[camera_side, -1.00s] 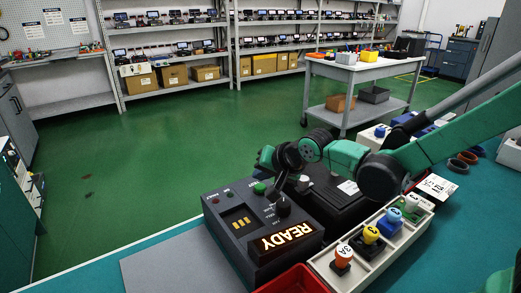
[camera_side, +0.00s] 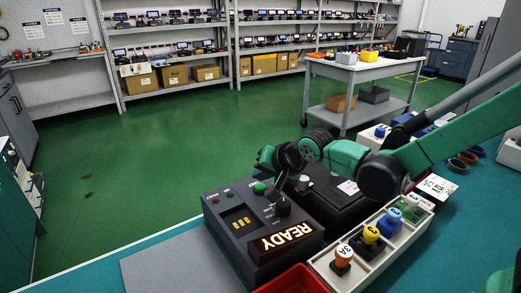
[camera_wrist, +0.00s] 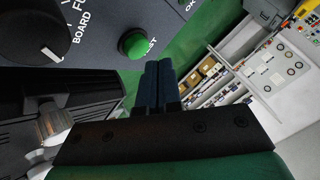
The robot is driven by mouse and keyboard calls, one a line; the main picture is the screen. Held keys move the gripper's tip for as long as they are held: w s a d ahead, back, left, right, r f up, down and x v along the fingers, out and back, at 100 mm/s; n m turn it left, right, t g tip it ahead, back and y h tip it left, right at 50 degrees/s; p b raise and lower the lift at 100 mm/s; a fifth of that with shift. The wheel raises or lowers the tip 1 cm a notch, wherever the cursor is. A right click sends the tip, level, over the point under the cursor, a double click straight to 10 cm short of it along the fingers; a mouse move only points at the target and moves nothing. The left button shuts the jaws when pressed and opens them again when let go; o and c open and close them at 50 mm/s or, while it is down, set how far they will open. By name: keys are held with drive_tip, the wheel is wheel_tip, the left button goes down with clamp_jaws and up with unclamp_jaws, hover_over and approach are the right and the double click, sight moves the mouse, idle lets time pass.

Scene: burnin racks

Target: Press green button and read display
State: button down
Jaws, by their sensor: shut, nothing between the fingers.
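The dark grey tester box (camera_side: 225,220) stands on the teal bench, with its display (camera_side: 286,240) lit and reading "READY". The green button (camera_side: 259,188) sits on the box's top panel and shows in the wrist view (camera_wrist: 132,43) as a raised round cap. My gripper (camera_wrist: 158,65) is shut and empty. In the wrist view its fingertips are beside and just below the green button, apart from it in the picture; the exact gap cannot be told. In the side view my gripper's tip is close to the right of the button, partly hidden by my wrist.
A black knob (camera_wrist: 38,30) is on the same panel. A black box (camera_side: 325,190) stands right behind the tester. A white tray (camera_side: 348,283) holds several numbered coloured-top pieces, and a red bin (camera_side: 292,281) is at the front. A grey mat (camera_side: 175,265) lies clear at left.

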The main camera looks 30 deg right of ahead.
sight(263, 188)
drive_tip(key=shift+f, duration=0.15)
drive_tip(key=shift+f, duration=0.3)
drive_tip(key=shift+f, duration=0.4)
idle(0.7)
drive_tip(key=shift+r, duration=0.85)
drive_tip(key=shift+r, duration=2.5)
